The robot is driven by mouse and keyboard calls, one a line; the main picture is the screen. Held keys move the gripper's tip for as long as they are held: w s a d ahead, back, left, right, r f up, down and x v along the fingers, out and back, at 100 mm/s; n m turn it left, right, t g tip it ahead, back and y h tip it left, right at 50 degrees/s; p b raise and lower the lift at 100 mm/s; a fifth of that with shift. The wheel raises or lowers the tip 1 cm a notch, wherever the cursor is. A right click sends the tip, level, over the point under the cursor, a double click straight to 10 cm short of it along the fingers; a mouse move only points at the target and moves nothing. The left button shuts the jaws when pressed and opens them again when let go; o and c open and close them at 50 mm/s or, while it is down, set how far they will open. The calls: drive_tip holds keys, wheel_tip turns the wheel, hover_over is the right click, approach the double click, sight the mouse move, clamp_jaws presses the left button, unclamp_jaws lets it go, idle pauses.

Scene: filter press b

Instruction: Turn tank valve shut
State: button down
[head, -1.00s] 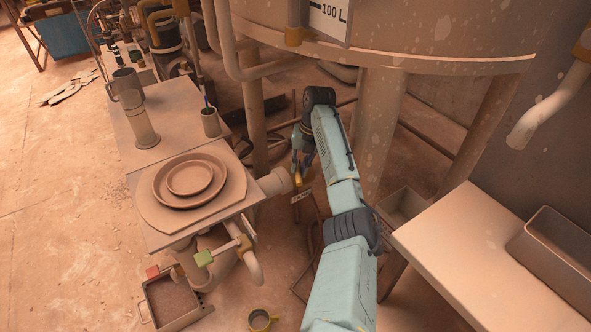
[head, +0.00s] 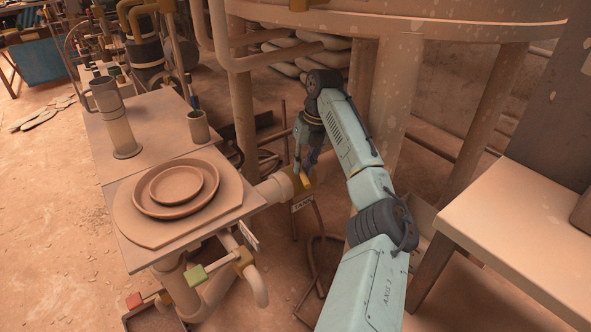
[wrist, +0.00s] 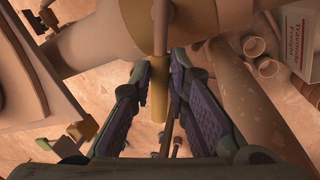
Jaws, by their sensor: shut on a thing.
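The tank valve's yellow handle (head: 305,180) is on the pipe right of the press table, above a small TANK tag (head: 302,203). My gripper (head: 302,165) reaches down to it from above, and the fingers partly hide it. In the wrist view my gripper (wrist: 160,75) has one finger on each side of the yellow handle (wrist: 159,100), shut on it.
The table bears a round brown dish (head: 176,188). Green (head: 197,275) and red (head: 135,300) valve handles are below its front edge. Tank legs (head: 402,90) stand close behind my arm. A pale bench (head: 520,225) is at the right.

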drive_tip(key=shift+s+f, duration=0.15)
drive_tip(key=shift+s, duration=0.2)
drive_tip(key=c, duration=1.6)
unclamp_jaws()
drive_tip(key=shift+o, duration=0.2)
drive_tip(key=shift+d, duration=0.1)
drive_tip(key=shift+w, duration=0.1)
